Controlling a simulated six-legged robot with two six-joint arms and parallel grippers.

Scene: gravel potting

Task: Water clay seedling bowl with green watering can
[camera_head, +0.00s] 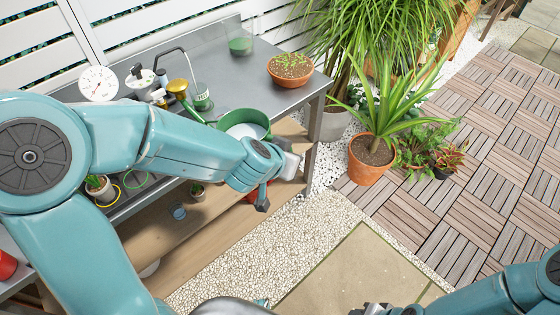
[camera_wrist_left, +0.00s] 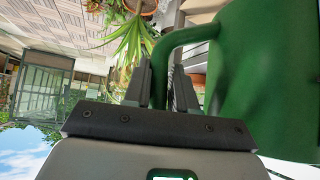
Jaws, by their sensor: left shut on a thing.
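My left gripper (camera_head: 272,165) is at the can's near right side. In the left wrist view, its fingers (camera_wrist_left: 166,80) are shut around the can's green handle (camera_wrist_left: 188,36); the can's body (camera_wrist_left: 265,75) fills the right. My right gripper (camera_head: 384,309) is cut off at the bottom edge.
The grey bench (camera_head: 225,70) holds a white dial (camera_head: 98,83), a faucet-like pipe (camera_head: 170,52) and a clear cup with green contents (camera_head: 240,44). A potted spiky plant (camera_head: 371,158) stands on the ground right of the bench. Gravel and paving in front are clear.

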